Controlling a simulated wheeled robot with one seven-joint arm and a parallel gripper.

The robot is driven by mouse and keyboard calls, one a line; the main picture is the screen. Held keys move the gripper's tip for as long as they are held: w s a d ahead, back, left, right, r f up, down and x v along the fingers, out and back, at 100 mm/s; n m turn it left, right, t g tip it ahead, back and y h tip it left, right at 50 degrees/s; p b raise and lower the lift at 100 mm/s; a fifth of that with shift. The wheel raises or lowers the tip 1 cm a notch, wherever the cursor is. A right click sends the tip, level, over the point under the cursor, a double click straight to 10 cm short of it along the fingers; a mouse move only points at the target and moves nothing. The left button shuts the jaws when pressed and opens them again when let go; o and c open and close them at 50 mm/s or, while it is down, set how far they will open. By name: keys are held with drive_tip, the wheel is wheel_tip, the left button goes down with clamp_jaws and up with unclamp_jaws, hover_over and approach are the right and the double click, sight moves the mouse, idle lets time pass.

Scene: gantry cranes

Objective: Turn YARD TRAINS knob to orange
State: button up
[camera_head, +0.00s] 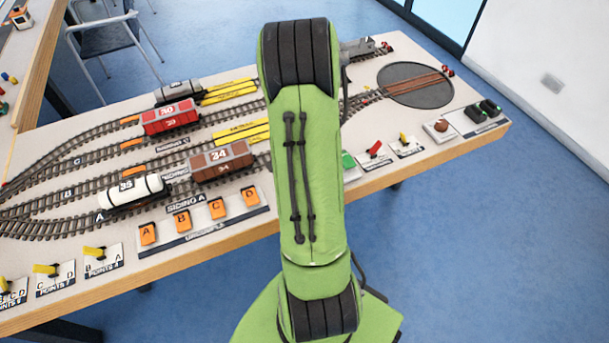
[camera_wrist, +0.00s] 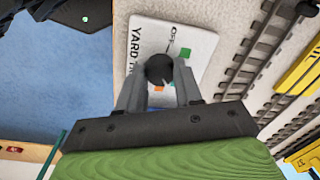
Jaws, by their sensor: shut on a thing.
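The YARD TRAINS panel (camera_wrist: 200,42) is a white plate in the wrist view, with its lettering partly cut off by my gripper. Its round black knob (camera_wrist: 159,68) sits between the fingers of my gripper (camera_wrist: 160,82), which is shut on it. An orange patch (camera_wrist: 158,89) shows just below the knob, between the fingers. I cannot tell which way the knob points. In the head view my green arm hides the gripper, the knob and most of that part of the table.
The layout table (camera_head: 372,183) carries tracks with a red wagon (camera_head: 170,117), a brown wagon (camera_head: 221,162) and a white tank wagon (camera_head: 133,191). Orange lettered blocks (camera_head: 183,220) and yellow levers (camera_head: 97,253) line the front left. A turntable (camera_head: 414,85) and a red lever (camera_head: 375,149) lie right of my arm.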

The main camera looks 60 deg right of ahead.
drive_tip(key=m, duration=0.5)
drive_tip(key=shift+w, duration=0.1)
idle(0.5)
drive_tip(key=o, duration=1)
drive_tip(key=shift+o, duration=0.2)
drive_tip(key=shift+r, duration=0.15)
wheel_tip(320, 180, up, 16)
drive_tip(key=p, duration=0.4)
drive_tip(key=shift+s+a+f+p, duration=0.25)
drive_tip(key=shift+s+a+p, duration=0.05)
drive_tip(key=shift+s, duration=0.1)
